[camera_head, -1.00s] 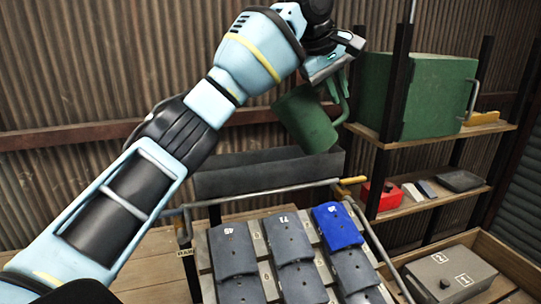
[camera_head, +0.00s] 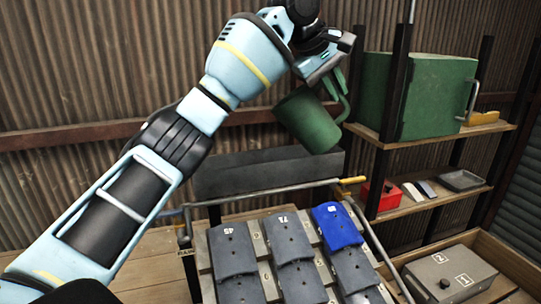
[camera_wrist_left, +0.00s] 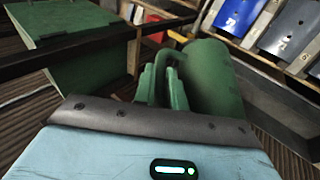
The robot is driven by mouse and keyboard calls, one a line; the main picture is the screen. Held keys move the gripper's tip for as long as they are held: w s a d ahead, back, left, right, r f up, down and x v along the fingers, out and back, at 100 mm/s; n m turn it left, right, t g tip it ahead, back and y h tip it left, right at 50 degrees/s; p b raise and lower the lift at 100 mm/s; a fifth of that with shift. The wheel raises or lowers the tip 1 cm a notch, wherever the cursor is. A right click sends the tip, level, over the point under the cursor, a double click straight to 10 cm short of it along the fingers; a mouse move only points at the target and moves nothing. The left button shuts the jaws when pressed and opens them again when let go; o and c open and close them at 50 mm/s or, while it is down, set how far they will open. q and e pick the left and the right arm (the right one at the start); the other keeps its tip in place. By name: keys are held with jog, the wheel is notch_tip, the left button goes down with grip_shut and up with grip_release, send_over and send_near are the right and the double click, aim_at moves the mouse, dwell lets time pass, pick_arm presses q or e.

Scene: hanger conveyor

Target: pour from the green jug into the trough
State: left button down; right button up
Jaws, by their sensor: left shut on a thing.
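The green jug (camera_head: 306,120) is tilted in the air above the right end of the dark grey trough (camera_head: 262,172). My left gripper (camera_head: 339,88) is shut on the jug's handle, on the jug's right side. The left wrist view shows the jug (camera_wrist_left: 212,85) with its handle between green fingers (camera_wrist_left: 163,85). The jug's opening faces away and its inside is hidden. No stream shows below the jug. My right gripper is not in view.
A rack of grey covers and one blue cover (camera_head: 337,225) stands in front of the trough, with a metal rail (camera_head: 262,194) between. Shelves at right hold a large green box (camera_head: 435,95) and a red box (camera_head: 378,196). A grey control box (camera_head: 449,275) sits in a wooden tray.

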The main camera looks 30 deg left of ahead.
pick_arm(q)
jog(key=shift+s+a+r, duration=0.1)
jog(key=shift+a+r, duration=0.05)
jog(key=shift+s+a+r+h, duration=0.1)
jog(key=shift+a+r+h, duration=0.05)
jog(key=shift+h, duration=0.25)
jog(key=shift+a+t+h, duration=0.1)
jog(key=shift+t+h, duration=0.2)
jog(key=shift+t, duration=0.1)
jog(key=shift+s+a+n, duration=0.15)
jog(key=shift+a+n, duration=0.05)
jog(key=shift+n, duration=0.1)
jog(key=shift+r, duration=0.1)
jog(key=shift+a+t+h, duration=0.15)
jog(key=shift+t+h, duration=0.15)
jog(key=shift+h, duration=0.2)
jog(key=shift+s+a, duration=0.2)
jog(key=shift+a, duration=0.05)
jog(key=shift+a+t+h, duration=0.1)
jog(key=shift+t+h, duration=0.2)
jog(key=shift+s+a+n+h, duration=0.2)
jog(key=shift+a+n+h, duration=0.1)
jog(key=shift+a+h, duration=0.1)
